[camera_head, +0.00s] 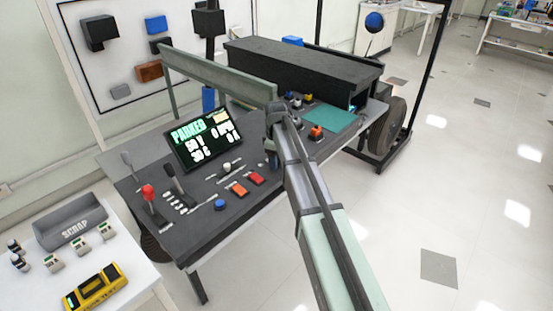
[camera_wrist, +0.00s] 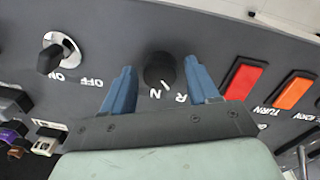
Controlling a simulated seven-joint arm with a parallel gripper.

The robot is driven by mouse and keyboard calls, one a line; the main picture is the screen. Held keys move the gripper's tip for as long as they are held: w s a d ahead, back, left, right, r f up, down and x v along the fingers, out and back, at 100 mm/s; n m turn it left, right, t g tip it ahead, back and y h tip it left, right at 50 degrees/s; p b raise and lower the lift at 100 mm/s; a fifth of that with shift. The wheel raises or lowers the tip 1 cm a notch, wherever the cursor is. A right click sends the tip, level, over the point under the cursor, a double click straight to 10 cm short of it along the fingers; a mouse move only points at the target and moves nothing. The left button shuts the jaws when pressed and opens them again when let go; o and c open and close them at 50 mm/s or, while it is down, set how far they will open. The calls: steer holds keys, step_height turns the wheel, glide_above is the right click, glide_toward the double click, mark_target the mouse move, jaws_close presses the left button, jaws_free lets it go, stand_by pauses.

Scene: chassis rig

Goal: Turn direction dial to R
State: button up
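The direction dial (camera_wrist: 160,70) is a round black knob on the dark panel in the wrist view. The letters N and R appear upside down beside its near edge. A pale mark on the knob faces that side, but I cannot tell exactly which letter it meets. My gripper (camera_wrist: 159,72) has two blue fingers, one on each side of the knob, with visible gaps between them and it. In the head view my gripper (camera_head: 271,157) is low over the console (camera_head: 205,232), and I cannot make out the dial there.
A red button (camera_wrist: 245,80) and an orange button (camera_wrist: 293,91) are right of the dial in the wrist view. A toggle switch (camera_wrist: 50,58) marked OFF and ON is at left. The display (camera_head: 203,139) reads PARKED. A red-knobbed lever (camera_head: 149,192) stands at the console's left.

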steer(key=shift+o, duration=0.4)
step_height(320, 180, up, 14)
steer(key=shift+s+a, duration=0.15)
steer(key=shift+s, duration=0.2)
steer(key=shift+f, duration=0.15)
